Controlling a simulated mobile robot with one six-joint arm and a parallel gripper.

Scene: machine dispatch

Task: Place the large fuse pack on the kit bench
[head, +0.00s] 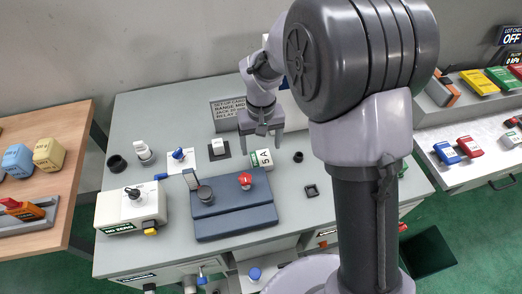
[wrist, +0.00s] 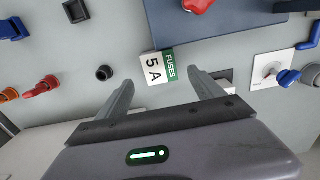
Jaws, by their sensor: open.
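A white pack with a green end marked "FUSES" and "5 A" (head: 261,158) lies on the grey bench (head: 130,104), beside the blue-grey fixture. It is the only fuse pack I can make out. My gripper (head: 263,144) is open and empty above the bench, just behind the pack in the head view. In the wrist view the pack (wrist: 158,66) shows between and beyond the open fingertips (wrist: 160,79), not gripped. I cannot tell which surface is the kit bench.
The blue-grey fixture (head: 236,220) has a red knob and upright parts. A white switch box (head: 112,212) stands at left. A wooden table (head: 75,119) holds blue and yellow blocks. A right-hand bench (head: 463,179) holds several coloured items. Small black sockets dot the grey bench.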

